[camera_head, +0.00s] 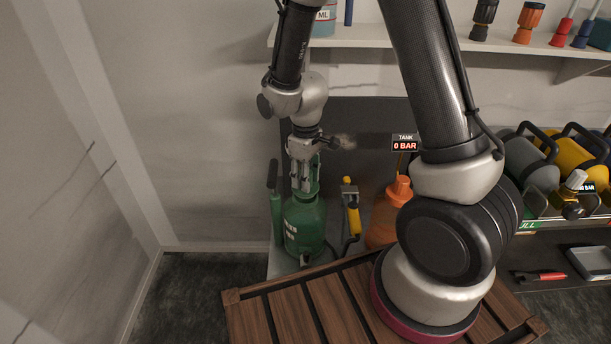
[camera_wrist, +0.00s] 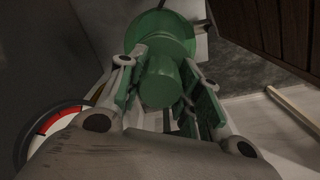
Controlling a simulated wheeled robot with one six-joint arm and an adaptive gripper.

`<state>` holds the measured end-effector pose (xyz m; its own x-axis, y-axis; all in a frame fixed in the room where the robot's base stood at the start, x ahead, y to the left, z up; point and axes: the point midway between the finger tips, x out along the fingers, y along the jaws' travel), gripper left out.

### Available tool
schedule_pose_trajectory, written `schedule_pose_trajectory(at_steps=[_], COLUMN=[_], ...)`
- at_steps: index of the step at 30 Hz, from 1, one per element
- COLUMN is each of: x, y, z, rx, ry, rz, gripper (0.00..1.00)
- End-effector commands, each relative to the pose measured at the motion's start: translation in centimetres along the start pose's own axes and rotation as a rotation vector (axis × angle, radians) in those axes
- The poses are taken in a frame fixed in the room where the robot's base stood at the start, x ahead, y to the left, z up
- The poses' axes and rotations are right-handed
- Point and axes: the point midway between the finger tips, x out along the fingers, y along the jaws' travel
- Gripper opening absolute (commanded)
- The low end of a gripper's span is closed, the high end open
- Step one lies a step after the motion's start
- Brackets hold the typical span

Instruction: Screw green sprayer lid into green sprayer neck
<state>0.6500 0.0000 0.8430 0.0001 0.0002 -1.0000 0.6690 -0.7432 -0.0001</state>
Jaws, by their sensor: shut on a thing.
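The green sprayer (camera_head: 304,226) stands upright on a bench at the left, with white lettering on its body. My gripper (camera_head: 302,184) is directly above it, pointing down. In the wrist view my gripper (camera_wrist: 163,100) is shut on the green sprayer lid (camera_wrist: 160,82), with one finger on each side of it. The sprayer body (camera_wrist: 160,30) shows just beyond the lid, in line with it. The fingers and lid hide the neck, so I cannot tell whether the lid touches it or how far it is in.
A green wand (camera_head: 276,215) stands close left of the sprayer. A yellow-handled tool (camera_head: 353,216) and an orange sprayer (camera_head: 390,210) stand to the right. A shelf (camera_head: 370,35) runs above. A display (camera_head: 405,142) reads 0 BAR. A wooden slatted surface (camera_head: 290,315) lies in front.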

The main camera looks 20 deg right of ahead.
Motion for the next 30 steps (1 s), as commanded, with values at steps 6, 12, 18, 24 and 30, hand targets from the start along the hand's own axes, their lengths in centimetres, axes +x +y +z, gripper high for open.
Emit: schedule_pose_trajectory(at_steps=[6,12,18,24,30], x=[0.6,1.1,1.6,2.1,2.2], y=[0.0,0.0,0.0,0.0,0.0], z=[0.0,0.0,0.0,0.0,0.0], rx=[0.0,0.0,0.0,0.0,0.051], ry=[-0.001,-0.001,-0.001,-0.001,0.0], rz=[0.0,0.0,0.0,0.0,0.0], gripper=[0.06,0.06,0.06,0.06,0.06])
